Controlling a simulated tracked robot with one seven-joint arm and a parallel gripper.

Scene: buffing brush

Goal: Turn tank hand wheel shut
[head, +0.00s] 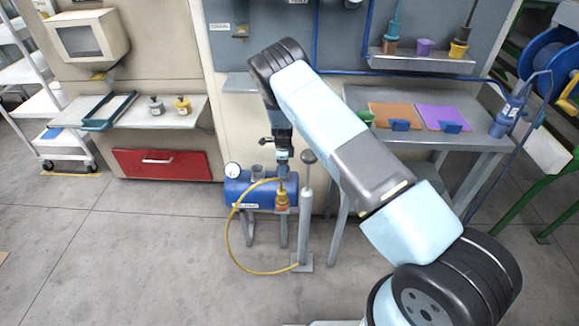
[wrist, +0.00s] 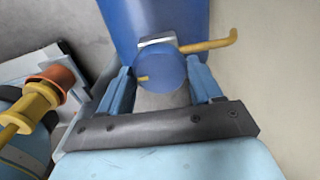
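A gap shows at the left finger; contact at the right finger is unclear. In the head view my gripper (head: 283,172) points down at the tank, and the wheel cannot be made out.
A yellow and orange fitting (wrist: 40,98) lies left of my fingers. A yellow hose (head: 233,232) loops from the tank to an upright grey pump (head: 306,220). A pressure gauge (head: 232,170) sits at the tank's left. A metal bench (head: 465,130) stands right; floor in front is clear.

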